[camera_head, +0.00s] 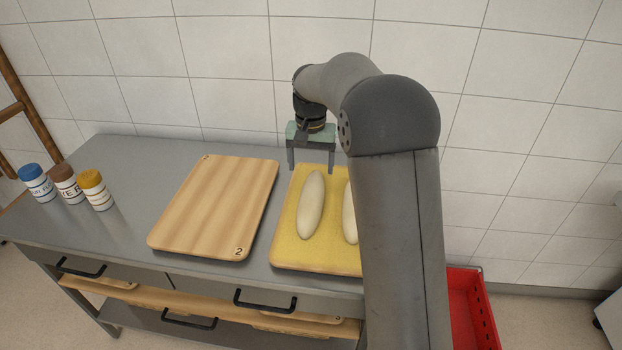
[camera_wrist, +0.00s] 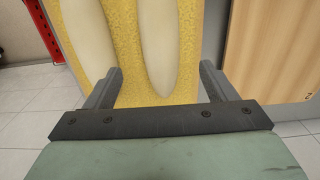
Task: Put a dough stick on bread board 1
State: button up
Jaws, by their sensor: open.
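Two pale, elongated dough sticks lie side by side on a yellow, flour-dusted board (camera_head: 283,245). The left dough stick (camera_head: 312,205) shows whole in the head view; the other dough stick (camera_head: 349,215) is partly hidden by my arm. My gripper (camera_head: 311,170) is open and empty at the far end of the left stick, pointing down. In the wrist view, one dough stick (camera_wrist: 158,40) lies between the fingers and the other dough stick (camera_wrist: 90,40) lies to its left. A bare wooden board (camera_head: 213,205) marked 2 lies left of the yellow board. I see no board marked 1.
Blue-, brown- and yellow-lidded jars (camera_head: 95,189) stand at the table's left. More boards (camera_head: 190,308) lie below the tabletop, among the handled drawers. A red crate (camera_head: 470,310) stands at the right. A tiled wall is behind.

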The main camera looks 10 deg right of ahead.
jog(key=s+r+n, duration=0.2)
jog(key=s+r, duration=0.2)
jog(key=s, duration=1.1)
jog(key=s+f+n, duration=0.1)
jog(key=s+f, duration=0.2)
jog(key=s, duration=0.7)
jog(key=s+f+n, duration=0.1)
jog(key=s+f, duration=0.2)
jog(key=s, duration=0.6)
jog(key=shift+s+a, duration=0.25)
jog(key=shift+s, duration=0.1)
jog(key=shift+f, duration=0.1)
